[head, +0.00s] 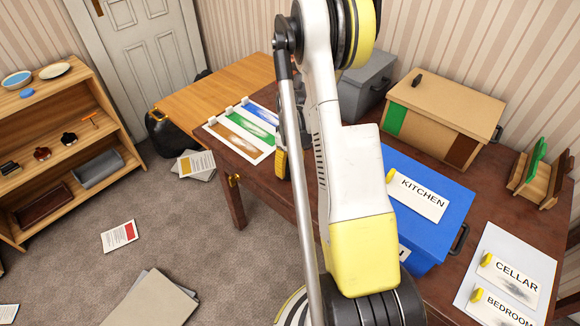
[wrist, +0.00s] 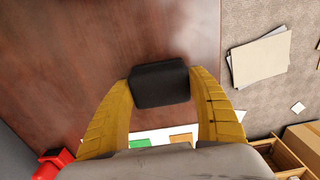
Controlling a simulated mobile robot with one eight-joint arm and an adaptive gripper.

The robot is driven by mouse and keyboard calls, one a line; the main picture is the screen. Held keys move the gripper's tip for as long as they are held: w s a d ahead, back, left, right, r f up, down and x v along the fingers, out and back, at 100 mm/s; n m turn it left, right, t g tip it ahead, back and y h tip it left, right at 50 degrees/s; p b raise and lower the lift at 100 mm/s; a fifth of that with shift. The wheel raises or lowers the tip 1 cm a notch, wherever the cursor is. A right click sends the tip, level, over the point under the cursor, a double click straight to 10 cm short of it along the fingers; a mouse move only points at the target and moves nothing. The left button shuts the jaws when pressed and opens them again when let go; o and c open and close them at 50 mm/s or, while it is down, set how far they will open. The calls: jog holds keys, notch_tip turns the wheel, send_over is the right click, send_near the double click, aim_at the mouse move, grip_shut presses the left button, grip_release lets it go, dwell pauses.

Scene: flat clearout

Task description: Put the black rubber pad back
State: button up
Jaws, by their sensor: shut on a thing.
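The black rubber pad (wrist: 160,86) is a small dark block with rounded corners in the wrist view. My gripper (wrist: 163,79) has its two yellow fingers on either side of the pad and is shut on it. The brown table top (wrist: 90,50) lies behind the pad; I cannot tell whether the pad touches it. In the head view part of a yellow finger (head: 281,163) shows beside my arm, near the striped colour sheet (head: 243,130). The pad is hidden there.
A blue box labelled KITCHEN (head: 410,260), a cardboard box (head: 440,120) with a small dark item on top, a grey box (head: 367,85) and a wooden rack (head: 540,175) stand on the table. A shelf (head: 75,110) stands left; papers lie on the carpet.

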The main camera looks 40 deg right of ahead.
jog(key=shift+f, duration=0.15)
jog(key=o, duration=1.2)
jog(key=shift+c, duration=0.2)
